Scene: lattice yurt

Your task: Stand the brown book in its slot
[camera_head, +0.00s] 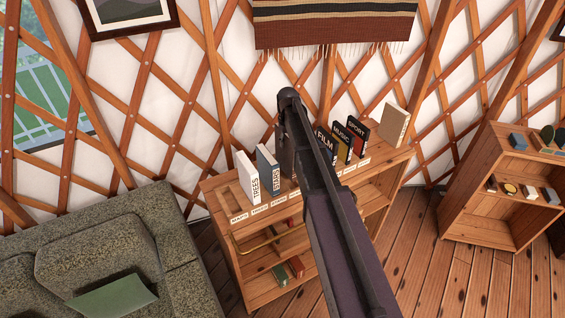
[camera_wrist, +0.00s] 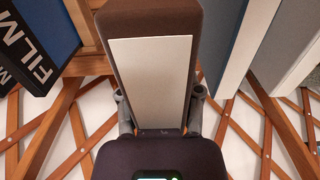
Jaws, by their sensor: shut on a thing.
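The brown book (camera_wrist: 151,20), with a pale panel on the side facing the camera, is between the two fingers of my gripper (camera_wrist: 159,94), which is shut on it. In the head view, my arm covers most of the gripper and book, above the shelf's top. In the wrist view, the book is in the gap between the FILM book (camera_wrist: 38,45) on the left and a blue-grey book (camera_wrist: 226,40) on the right. The head view shows this gap between the STARS book (camera_head: 268,171) and the FILM book (camera_head: 326,143). Whether the brown book touches the shelf is hidden.
The wooden shelf (camera_head: 236,203) has small labels along its front edge. The white TREES book (camera_head: 247,178) stands left of STARS; MUSIC (camera_head: 341,141) and SPORT (camera_head: 358,138) stand beyond FILM. A tan block (camera_head: 394,126) is at the right end. A sofa (camera_head: 105,255) is left.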

